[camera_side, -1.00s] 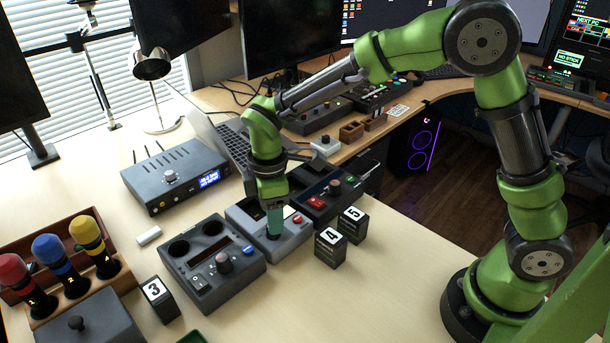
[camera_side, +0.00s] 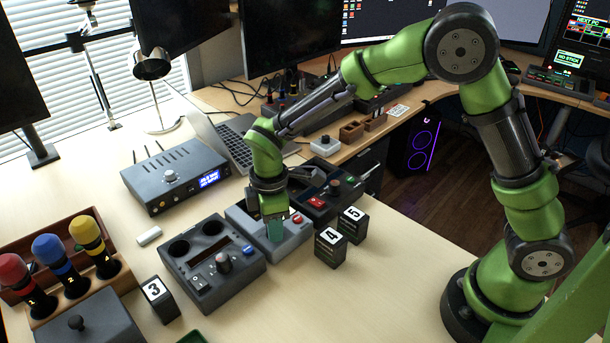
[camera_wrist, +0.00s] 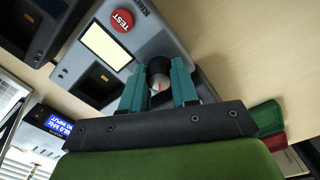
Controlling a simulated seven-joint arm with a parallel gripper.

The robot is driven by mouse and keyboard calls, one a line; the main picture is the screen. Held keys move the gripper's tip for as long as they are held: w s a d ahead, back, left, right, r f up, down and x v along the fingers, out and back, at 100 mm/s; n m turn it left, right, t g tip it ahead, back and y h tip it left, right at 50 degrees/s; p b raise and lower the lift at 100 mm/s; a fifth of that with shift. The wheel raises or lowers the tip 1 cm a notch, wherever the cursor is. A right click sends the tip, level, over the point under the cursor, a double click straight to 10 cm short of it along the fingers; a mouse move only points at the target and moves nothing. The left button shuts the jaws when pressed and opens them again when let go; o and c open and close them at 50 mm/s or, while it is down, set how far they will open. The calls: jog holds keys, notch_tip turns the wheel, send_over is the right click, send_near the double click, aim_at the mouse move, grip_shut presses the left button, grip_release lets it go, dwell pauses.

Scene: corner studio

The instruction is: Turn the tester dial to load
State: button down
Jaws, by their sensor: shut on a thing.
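The tester is a grey box (camera_side: 293,243) on the desk, with a red button (camera_side: 297,219). In the wrist view its grey top (camera_wrist: 160,38) shows a red TEST button (camera_wrist: 122,20), a cream screen (camera_wrist: 105,46) and a dark recess. The tester dial (camera_wrist: 158,83) is a black knob with a pale face and a red pointer line. My gripper (camera_wrist: 159,80) has its teal fingers on either side of the dial, shut on it. In the side view my gripper (camera_side: 275,231) reaches down to the tester and hides the dial. Position markings are not readable.
A grey unit (camera_side: 212,262) with two round wells and a knob stands close on the left. A dark unit (camera_side: 333,196) with a red switch stands behind on the right. Black blocks 4 (camera_side: 330,247) and 5 (camera_side: 353,225) stand close in front. The desk's front right is clear.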

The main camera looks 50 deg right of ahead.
jog(key=shift+m, duration=0.3)
jog(key=m, duration=0.4)
jog(key=shift+m, duration=0.3)
jog(key=m, duration=0.4)
jog(key=shift+a+r+m, duration=0.1)
jog(key=shift+m, duration=0.2)
jog(key=m, duration=1)
jog(key=shift+w, duration=0.1)
jog(key=shift+m, duration=0.3)
jog(key=c, duration=0.8)
grip_release()
jog(key=shift+c, duration=0.2)
